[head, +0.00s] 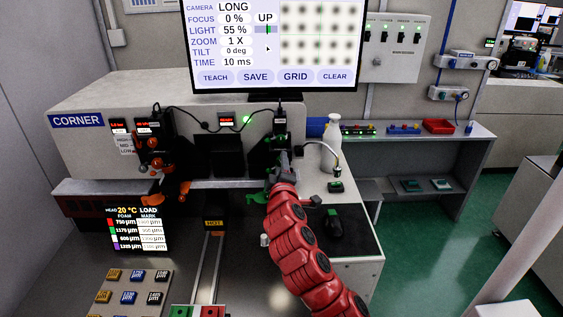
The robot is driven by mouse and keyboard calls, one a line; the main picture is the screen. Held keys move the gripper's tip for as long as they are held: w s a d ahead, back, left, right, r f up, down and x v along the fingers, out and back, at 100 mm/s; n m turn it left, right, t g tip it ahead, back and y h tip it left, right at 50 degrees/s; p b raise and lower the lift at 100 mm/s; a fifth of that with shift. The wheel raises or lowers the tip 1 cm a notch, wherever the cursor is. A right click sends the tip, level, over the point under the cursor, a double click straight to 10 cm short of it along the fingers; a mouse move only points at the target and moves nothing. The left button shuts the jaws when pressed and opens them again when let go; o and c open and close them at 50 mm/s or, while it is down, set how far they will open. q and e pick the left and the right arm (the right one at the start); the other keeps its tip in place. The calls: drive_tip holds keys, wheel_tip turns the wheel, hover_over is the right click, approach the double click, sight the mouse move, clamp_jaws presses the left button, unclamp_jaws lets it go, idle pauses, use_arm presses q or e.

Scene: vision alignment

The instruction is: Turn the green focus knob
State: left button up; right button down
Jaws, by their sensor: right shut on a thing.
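My right gripper (283,167), on the red arm, reaches the dark camera unit (280,122) at the right of the machine front. It is shut on what appears to be the green focus knob, mostly hidden behind the gripper. A green part (257,198) shows just below and left of the gripper. The monitor (276,45) above reads CAMERA LONG, FOCUS 0 %, LIGHT 55 %, and shows a grid of blurred dark dots. My left gripper is not in view.
A similar unit with orange parts (154,140) stands at the left. A white bottle (332,134) and cable stand close to the right of my gripper. A foam label board (138,228) is at the lower left.

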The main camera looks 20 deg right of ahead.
drive_tip(key=n+p, duration=0.2)
drive_tip(key=n, duration=0.3)
drive_tip(key=shift+n, duration=0.4)
drive_tip(key=shift+p, duration=0.3)
drive_tip(key=c, duration=0.5)
unclamp_jaws()
drive_tip(key=p+v, duration=0.5)
drive_tip(key=v, duration=1.2)
drive_tip(key=shift+s+p, duration=0.25)
drive_tip(key=shift+p, duration=0.05)
